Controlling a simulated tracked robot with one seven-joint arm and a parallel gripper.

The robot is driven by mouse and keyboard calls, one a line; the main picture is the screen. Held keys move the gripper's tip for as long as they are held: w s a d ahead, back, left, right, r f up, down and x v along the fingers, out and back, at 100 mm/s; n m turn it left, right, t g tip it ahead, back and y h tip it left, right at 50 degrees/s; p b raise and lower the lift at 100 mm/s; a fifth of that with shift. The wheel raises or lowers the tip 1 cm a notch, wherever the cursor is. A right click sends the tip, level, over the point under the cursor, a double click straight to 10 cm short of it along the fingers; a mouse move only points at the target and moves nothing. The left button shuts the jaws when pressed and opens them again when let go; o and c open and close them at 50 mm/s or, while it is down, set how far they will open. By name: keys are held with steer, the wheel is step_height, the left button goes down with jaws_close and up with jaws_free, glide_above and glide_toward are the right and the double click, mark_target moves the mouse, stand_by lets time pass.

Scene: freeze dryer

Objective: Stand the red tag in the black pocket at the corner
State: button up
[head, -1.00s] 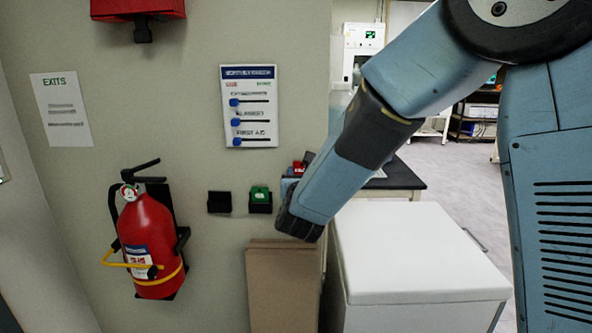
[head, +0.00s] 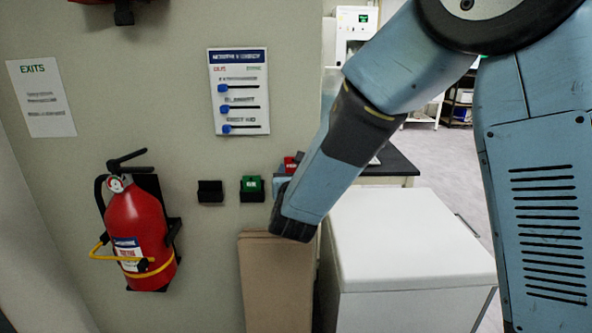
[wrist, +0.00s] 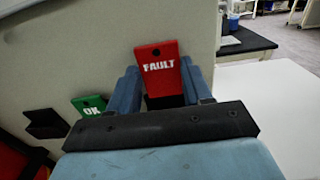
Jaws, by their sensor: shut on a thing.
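The red tag reads FAULT in the wrist view (wrist: 160,66) and shows as a small red patch in the head view (head: 291,163). My gripper (wrist: 165,92) is shut on its lower part, and the tag stands upright between the blue fingers. In the head view my gripper (head: 283,186) is near the right edge of the wall, right of the green OK tag. A dark patch shows below the tag in the wrist view; I cannot tell whether it is a pocket. My wrist hides the wall there. An empty black pocket (head: 210,191) is further left.
The green OK tag (head: 252,184) stands in another black pocket. A fire extinguisher (head: 140,235) hangs at the left. A brown panel (head: 275,285) and a white chest (head: 410,240) stand below my arm. A black-topped bench (head: 395,164) lies beyond the wall edge.

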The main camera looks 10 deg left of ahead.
steer(key=shift+s+f, duration=0.1)
steer(key=shift+f, duration=0.4)
steer(key=shift+s+d+f, duration=0.1)
steer(key=shift+s+f, duration=0.05)
steer(key=shift+f, duration=0.2)
jaws_close()
steer(key=shift+r, duration=0.2)
steer(key=shift+s+f, duration=0.15)
steer(key=shift+f, duration=2.15)
stand_by(0.9)
